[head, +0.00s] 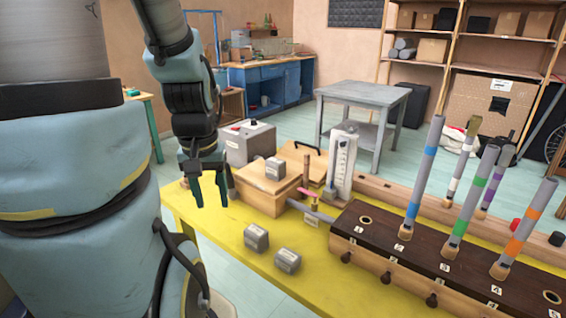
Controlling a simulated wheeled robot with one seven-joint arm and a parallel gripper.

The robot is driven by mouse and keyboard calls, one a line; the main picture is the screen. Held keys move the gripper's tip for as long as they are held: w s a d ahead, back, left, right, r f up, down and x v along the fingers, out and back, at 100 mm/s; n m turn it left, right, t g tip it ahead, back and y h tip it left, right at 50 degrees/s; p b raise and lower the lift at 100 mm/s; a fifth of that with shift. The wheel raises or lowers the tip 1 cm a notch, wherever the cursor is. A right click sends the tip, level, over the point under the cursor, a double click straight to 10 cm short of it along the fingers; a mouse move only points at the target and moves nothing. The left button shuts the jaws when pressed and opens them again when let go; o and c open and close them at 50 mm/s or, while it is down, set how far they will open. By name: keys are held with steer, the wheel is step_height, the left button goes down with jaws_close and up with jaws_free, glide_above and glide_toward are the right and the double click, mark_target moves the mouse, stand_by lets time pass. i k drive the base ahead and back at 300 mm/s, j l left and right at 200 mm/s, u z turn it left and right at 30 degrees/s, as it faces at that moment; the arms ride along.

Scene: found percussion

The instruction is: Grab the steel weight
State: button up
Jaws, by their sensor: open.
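Several small grey metal blocks look like steel weights, and I cannot tell which one is meant. One weight (275,168) sits on top of the light wooden box (258,195). A second weight (256,238) and a third weight (288,261) stand close together on the yellow tabletop, in front of the box. My gripper (211,202) points down, open and empty, to the left of the wooden box. It appears apart from all the weights.
A dark-topped wooden chest (390,247) with upright colour-banded tubes fills the table's right side. A clear-fronted gauge column (342,160) and a grey box (247,142) stand behind the wooden box. The yellow tabletop (225,235) is bare at front left.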

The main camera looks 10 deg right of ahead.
mark_target(275, 168)
steer(key=l+u, duration=0.75)
steer(key=l, duration=0.3)
steer(key=u, duration=0.8)
